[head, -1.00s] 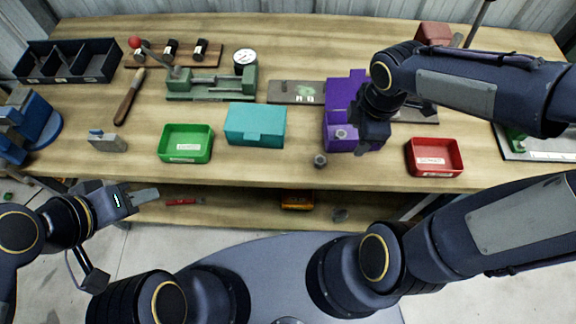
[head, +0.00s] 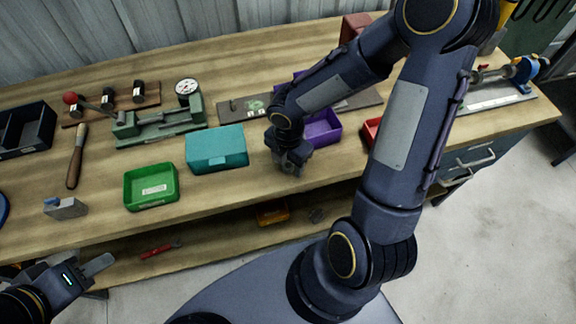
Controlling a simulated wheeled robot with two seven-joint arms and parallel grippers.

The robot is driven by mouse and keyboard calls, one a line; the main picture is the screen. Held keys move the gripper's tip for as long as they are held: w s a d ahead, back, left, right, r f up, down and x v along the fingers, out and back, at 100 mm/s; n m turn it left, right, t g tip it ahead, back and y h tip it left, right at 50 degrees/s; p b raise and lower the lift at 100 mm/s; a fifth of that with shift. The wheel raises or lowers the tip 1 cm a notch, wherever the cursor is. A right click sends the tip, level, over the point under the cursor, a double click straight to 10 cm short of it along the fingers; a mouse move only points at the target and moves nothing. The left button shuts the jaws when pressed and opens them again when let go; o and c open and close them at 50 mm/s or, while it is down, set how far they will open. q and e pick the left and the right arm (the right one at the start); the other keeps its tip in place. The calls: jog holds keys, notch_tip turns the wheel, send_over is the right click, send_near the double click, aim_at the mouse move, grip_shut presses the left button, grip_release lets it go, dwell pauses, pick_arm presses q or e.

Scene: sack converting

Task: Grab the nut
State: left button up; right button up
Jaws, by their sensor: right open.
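My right gripper (head: 290,169) points down at the front part of the workbench, between the teal box and the purple bin. Its jaws are open. The nut is not visible now; the gripper covers the area where a small grey nut stood earlier, so I cannot tell whether it is between the fingers. The purple bin (head: 323,130) is partly hidden behind my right arm. My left gripper (head: 98,264) is at the lower left, in front of the bench edge and away from the bench things; its opening is unclear.
A teal box (head: 217,149) and a green bin (head: 151,187) stand left of my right gripper. A red bin (head: 371,131) is mostly hidden by my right arm. A grey block (head: 65,208) and a file (head: 76,157) lie at the left. The wooden bench (head: 235,188) is clear near its front edge.

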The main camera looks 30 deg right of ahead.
jog(key=shift+c, duration=0.4)
jog(key=c, duration=1)
